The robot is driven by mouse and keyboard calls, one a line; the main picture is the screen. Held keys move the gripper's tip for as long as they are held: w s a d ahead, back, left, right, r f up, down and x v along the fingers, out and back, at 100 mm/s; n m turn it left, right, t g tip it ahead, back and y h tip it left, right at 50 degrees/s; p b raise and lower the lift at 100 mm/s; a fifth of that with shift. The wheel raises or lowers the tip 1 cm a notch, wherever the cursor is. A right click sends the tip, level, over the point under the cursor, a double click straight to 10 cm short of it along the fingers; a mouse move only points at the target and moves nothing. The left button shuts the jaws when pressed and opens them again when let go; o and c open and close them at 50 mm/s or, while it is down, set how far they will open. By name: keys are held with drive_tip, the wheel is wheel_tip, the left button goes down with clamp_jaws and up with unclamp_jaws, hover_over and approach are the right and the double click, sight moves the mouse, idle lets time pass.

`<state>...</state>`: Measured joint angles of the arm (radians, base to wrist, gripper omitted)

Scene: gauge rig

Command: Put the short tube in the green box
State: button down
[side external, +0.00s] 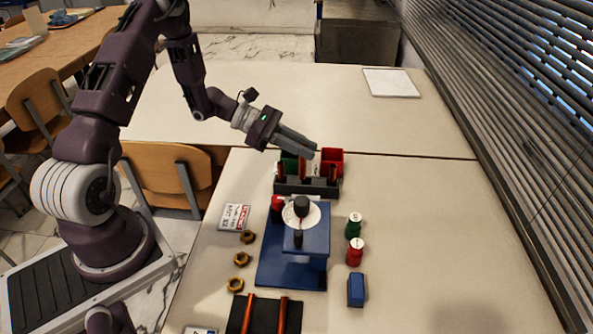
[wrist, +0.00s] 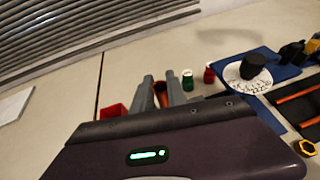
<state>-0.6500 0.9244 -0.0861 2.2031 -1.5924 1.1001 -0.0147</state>
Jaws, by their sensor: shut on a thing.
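My gripper (side external: 312,150) is over the boxes behind the dark rack in the side view. In the wrist view, its two grey fingers (wrist: 161,92) are shut on a copper-coloured tube (wrist: 160,88), mostly hidden between them. In the side view, a copper tube (side external: 302,167) shows just below the fingers; I cannot tell if its lower end touches the rack. The green box (side external: 289,160) stands behind the rack's left part, partly covered by the gripper and tubes. It is not visible in the wrist view.
A red box (side external: 332,157) stands right of the green box. The dark rack (side external: 307,187) has copper tubes at both ends. A blue gauge stand (side external: 292,262) with a dial is in front. Green (side external: 353,225) and red (side external: 355,251) cylinders stand to its right.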

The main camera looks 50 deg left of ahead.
drive_tip(key=w+a+n+t+y, duration=0.1)
drive_tip(key=w+a+n, duration=0.1)
drive_tip(key=w+a, duration=0.35)
drive_tip(key=w+a+n+t+y, duration=0.1)
drive_tip(key=w+a+t+y, duration=0.1)
drive_tip(key=a, duration=0.6)
wheel_tip(320, 180, down, 10)
drive_tip(key=shift+w+a+r, duration=0.1)
drive_tip(key=shift+w, duration=0.05)
drive_tip(key=c, duration=1.3)
unclamp_jaws()
